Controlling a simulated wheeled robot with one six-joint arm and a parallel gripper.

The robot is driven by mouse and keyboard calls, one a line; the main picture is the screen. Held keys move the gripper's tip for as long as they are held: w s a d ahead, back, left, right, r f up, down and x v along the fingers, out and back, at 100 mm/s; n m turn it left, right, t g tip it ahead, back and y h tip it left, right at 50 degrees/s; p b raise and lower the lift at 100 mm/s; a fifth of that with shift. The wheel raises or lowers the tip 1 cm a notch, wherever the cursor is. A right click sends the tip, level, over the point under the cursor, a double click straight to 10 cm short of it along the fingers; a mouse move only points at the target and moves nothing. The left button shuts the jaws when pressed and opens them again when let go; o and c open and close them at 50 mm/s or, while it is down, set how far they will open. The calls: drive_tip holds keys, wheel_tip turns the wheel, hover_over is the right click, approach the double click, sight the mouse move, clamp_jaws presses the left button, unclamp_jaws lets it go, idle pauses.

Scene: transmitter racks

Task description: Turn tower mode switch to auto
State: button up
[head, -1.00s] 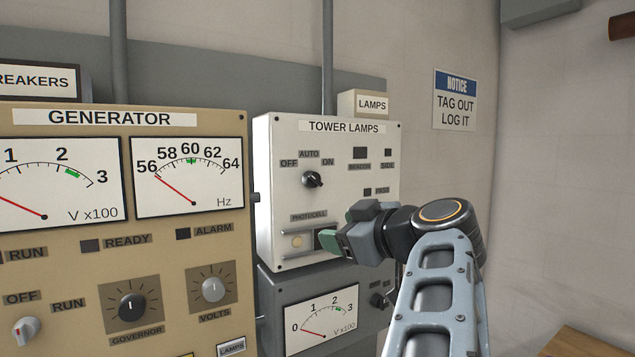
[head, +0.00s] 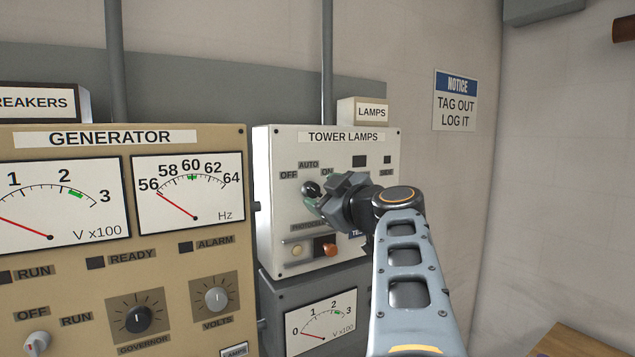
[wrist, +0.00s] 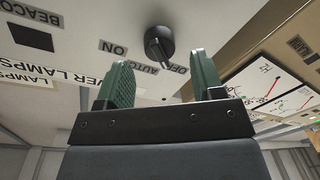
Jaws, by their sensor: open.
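The tower mode switch is a black rotary knob (head: 311,188) on the white TOWER LAMPS panel (head: 278,235), with OFF, AUTO and ON labels around its upper side. It also shows in the wrist view (wrist: 159,45), where the labels appear upside down. My gripper (head: 311,204) is open with green fingers, close in front of the knob's lower side. In the wrist view the fingers (wrist: 163,75) are spread, with the knob just beyond their tips and roughly between them; I see no contact.
The tan GENERATOR panel (head: 185,320) stands to the left. A grey meter panel (head: 275,292) is below. My arm hides the white panel's lower right.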

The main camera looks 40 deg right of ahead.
sight(313, 191)
drive_tip(key=shift+w+d+p, duration=0.1)
drive_tip(key=shift+w+p, duration=0.3)
drive_tip(key=shift+w, duration=0.95)
drive_tip(key=shift+f, duration=0.1)
drive_tip(key=c, duration=0.9)
